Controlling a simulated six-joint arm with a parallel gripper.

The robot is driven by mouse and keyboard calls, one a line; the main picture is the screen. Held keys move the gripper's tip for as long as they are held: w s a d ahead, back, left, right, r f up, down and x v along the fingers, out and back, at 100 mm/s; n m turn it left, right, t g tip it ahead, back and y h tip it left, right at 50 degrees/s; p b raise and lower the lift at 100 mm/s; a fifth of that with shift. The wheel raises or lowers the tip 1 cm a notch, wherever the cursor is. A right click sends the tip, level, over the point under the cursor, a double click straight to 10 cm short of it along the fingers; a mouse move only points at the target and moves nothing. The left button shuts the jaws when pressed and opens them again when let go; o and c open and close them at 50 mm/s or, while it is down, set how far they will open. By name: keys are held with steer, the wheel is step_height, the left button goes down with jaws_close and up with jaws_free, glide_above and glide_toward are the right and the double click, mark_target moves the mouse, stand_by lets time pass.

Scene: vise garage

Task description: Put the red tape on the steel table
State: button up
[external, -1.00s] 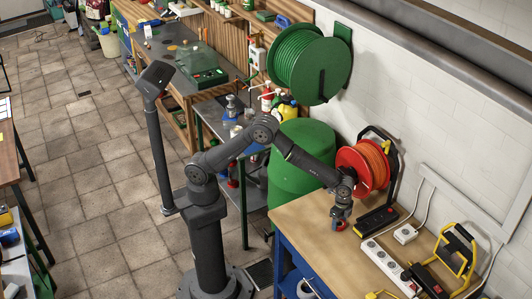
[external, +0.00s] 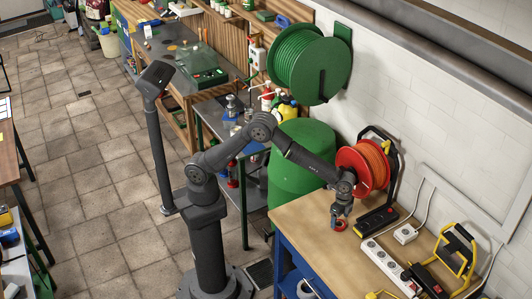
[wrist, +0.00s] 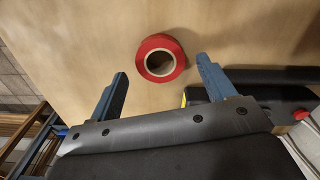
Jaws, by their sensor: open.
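The red tape (wrist: 179,44) is a roll lying flat on the wooden top of the workbench (wrist: 60,30). In the wrist view my gripper (wrist: 161,73) is open, with one blue finger on each side of the tape and a gap to both. The fingers hold nothing. A grey-topped table (external: 214,112) with bottles and cans on it, likely the steel table, stands behind my arm.
A red cable reel (external: 352,160) stands behind my gripper. A green barrel (external: 290,180) stands between the bench and the grey table.

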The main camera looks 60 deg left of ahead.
steer(key=shift+o, duration=0.6)
step_height(320, 180, up, 10)
steer(key=shift+f, duration=0.1)
